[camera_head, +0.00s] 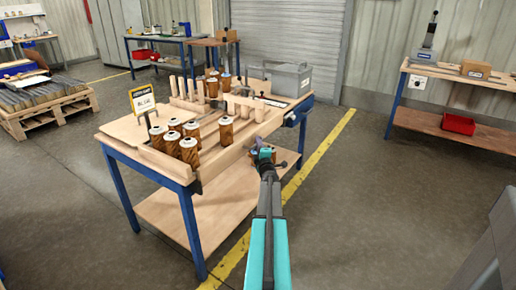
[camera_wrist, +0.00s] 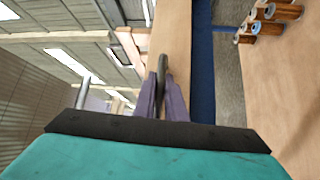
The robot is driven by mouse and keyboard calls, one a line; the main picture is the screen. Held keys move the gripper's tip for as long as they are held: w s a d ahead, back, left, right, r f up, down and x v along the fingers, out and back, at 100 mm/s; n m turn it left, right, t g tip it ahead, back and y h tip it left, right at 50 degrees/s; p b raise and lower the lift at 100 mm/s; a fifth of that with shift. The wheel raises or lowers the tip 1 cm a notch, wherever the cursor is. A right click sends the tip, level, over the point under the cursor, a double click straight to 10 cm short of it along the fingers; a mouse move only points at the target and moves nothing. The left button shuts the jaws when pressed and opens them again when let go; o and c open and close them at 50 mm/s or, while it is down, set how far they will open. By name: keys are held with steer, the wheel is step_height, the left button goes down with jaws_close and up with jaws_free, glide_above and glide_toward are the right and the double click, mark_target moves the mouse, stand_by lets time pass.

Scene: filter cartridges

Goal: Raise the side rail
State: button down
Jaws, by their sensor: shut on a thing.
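The side rail (camera_head: 228,156) is a long wooden board along the right edge of the blue-legged table. In the wrist view a wooden board, which looks like the rail (camera_wrist: 179,35), runs away beyond my fingers. My gripper (camera_head: 263,153) is at the outer side of the rail, near its middle. In the wrist view my purple gripper fingers (camera_wrist: 164,98) are shut on a dark rounded handle (camera_wrist: 162,68) beside the board. The handle's lower part is hidden between the fingers, and I cannot see how it joins the rail.
Several brown cartridges (camera_head: 189,151) with white tops stand on the table's near part. A yellow-framed sign (camera_head: 142,99) stands at its left, and a grey box (camera_head: 287,78) at the back. A bench with a red bin (camera_head: 458,124) stands far right. Floor right of the table is clear.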

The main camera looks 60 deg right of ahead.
steer(key=shift+r, duration=1.6)
steer(key=c, duration=1.8)
jaws_free()
steer(key=shift+s+r, duration=0.1)
steer(key=shift+f+v, duration=0.1)
steer(key=shift+v, duration=3.35)
steer(key=shift+f+v, duration=0.15)
steer(key=shift+v, duration=3.25)
